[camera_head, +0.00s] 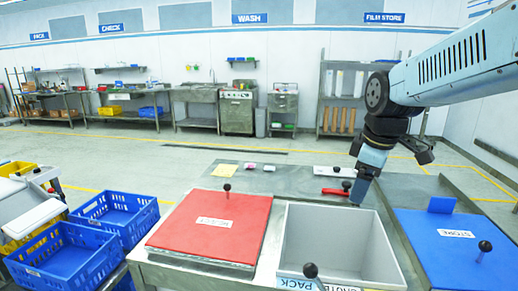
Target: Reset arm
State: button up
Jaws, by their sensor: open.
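My arm comes in from the upper right. My gripper (361,188) points down over the back right corner of the open grey bin (335,238). I see no object between its fingers, though the fingers are small and seen from the side. The bin looks empty. A red-handled object (336,191) lies just left of the gripper on the worktop; I cannot tell whether they touch.
A red lid (190,225) with a black knob lies left of the bin, a blue panel (435,255) right. Small items, including a yellow piece (224,170), lie on the worktop behind. Blue crates (115,217) stand at left. Floor behind is mostly clear.

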jog(key=s+r+m+t, duration=0.1)
jog(key=s+m+t, duration=0.1)
jog(key=s+m, duration=0.8)
jog(key=shift+r+m, duration=0.2)
jog(key=shift+m, duration=0.6)
jog(key=shift+s+d, duration=0.1)
dwell(0.7)
